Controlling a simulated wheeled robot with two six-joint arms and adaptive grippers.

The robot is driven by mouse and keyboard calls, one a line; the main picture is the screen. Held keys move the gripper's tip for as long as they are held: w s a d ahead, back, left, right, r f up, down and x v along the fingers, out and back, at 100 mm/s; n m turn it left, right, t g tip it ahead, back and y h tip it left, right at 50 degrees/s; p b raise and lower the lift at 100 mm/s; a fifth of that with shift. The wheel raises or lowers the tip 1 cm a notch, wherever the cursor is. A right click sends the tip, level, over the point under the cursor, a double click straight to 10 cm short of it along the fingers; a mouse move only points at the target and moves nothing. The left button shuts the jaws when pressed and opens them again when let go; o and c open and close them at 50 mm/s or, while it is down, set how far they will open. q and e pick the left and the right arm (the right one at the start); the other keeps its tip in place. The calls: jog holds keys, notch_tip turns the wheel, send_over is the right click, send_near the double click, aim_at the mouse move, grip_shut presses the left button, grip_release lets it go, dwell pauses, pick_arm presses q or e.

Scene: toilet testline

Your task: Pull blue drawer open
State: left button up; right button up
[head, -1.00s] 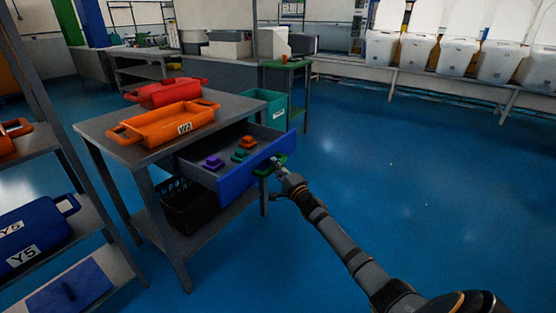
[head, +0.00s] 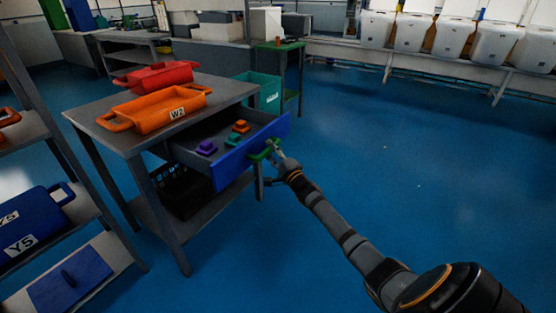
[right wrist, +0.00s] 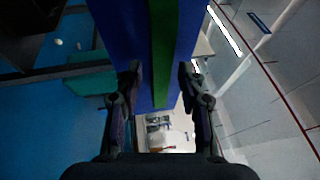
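The blue drawer (head: 250,152) is pulled out of the grey table (head: 115,140), so its inside shows. Its green handle (head: 264,151) is on the blue front. My right gripper (head: 270,162) is at the handle. In the right wrist view, its fingers (right wrist: 159,78) stand wide apart, with the green handle (right wrist: 162,50) and blue front between and ahead of them. Gaps show beside the handle, so the fingers are not closed on it. My left gripper is not in view.
The drawer holds a purple piece (head: 206,148), a teal piece (head: 233,139) and an orange piece (head: 241,127). Orange (head: 158,108) and red (head: 155,76) trays stand on the table. A shelf with a blue bin (head: 35,222) is at left. The blue floor at right is clear.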

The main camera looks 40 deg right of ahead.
jog(key=s+f, duration=0.2)
jog(key=s, duration=0.9)
jog(key=shift+s, duration=0.1)
